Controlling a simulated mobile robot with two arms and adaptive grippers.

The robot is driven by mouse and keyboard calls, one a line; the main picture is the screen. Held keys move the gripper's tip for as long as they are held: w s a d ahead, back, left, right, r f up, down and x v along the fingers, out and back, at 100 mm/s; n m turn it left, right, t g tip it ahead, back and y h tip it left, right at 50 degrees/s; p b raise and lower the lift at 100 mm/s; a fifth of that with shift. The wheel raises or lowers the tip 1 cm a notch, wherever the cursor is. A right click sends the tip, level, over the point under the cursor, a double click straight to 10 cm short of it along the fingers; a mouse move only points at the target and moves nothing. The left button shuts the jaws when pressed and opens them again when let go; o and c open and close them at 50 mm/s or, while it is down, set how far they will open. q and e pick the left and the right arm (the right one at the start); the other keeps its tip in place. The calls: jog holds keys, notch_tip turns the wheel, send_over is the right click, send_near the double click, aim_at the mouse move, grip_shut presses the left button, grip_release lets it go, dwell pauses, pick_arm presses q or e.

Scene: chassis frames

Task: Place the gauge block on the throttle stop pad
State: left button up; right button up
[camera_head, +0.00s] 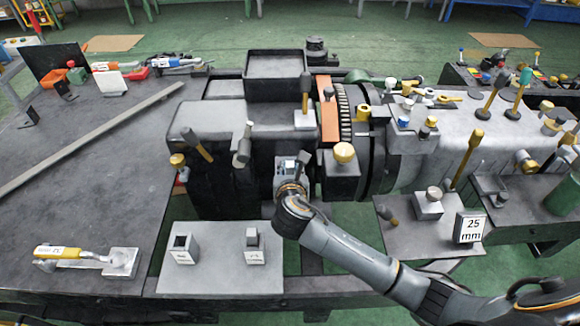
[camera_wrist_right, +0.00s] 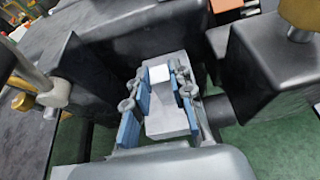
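My right gripper (camera_head: 291,168) reaches from the lower right to the front of the dark machine. In the right wrist view its blue-padded fingers (camera_wrist_right: 161,100) are apart. A small pale block (camera_wrist_right: 161,74), which looks like the gauge block, stands upright between them, with a visible gap on its right side. Under it is a light grey pad-like surface (camera_wrist_right: 168,122), apparently the throttle stop pad; in the head view this grey piece (camera_head: 282,184) is partly covered by my gripper. Exact contact between block and pad is hard to tell. My left gripper is not in view.
Two labelled small stands (camera_head: 183,256) (camera_head: 254,255) sit on a grey plate in front; the right one has a grey block on top. A "25 mm" sign (camera_head: 470,228) stands to the right. Dark machine blocks (camera_wrist_right: 270,65) and levers (camera_head: 196,144) crowd both sides of my gripper.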

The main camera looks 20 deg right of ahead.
jog(key=o, duration=0.4)
jog(key=shift+c, duration=0.2)
jog(key=shift+r, duration=0.1)
jog(key=v, duration=1.2)
